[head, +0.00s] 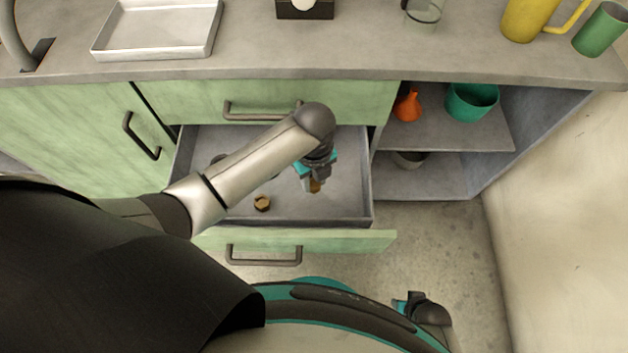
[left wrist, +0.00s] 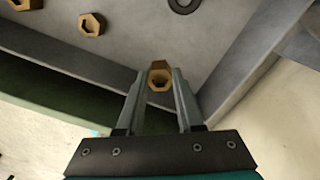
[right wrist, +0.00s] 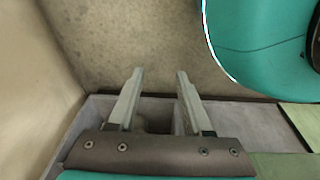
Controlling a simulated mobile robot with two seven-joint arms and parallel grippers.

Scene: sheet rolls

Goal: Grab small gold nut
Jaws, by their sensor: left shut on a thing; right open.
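A small gold nut (left wrist: 159,76) is between the fingertips of my left gripper (left wrist: 158,82), which is shut on it. In the head view my left gripper (head: 314,184) reaches down into the open drawer (head: 345,212), near its right side. Another gold nut (head: 262,203) lies on the drawer floor to the left. It shows in the left wrist view (left wrist: 91,24) beside a further gold nut (left wrist: 24,4) cut by the frame edge. My right gripper (right wrist: 155,75) is open and empty, low over the floor; part of my right arm's end shows at the head view's lower right.
A dark ring (left wrist: 184,3) lies in the drawer. The counter above holds a white tray (head: 157,28), a yellow jug (head: 527,18) and a green cup (head: 601,30). Open shelves at right hold an orange vase (head: 408,106) and a teal pot (head: 472,101).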

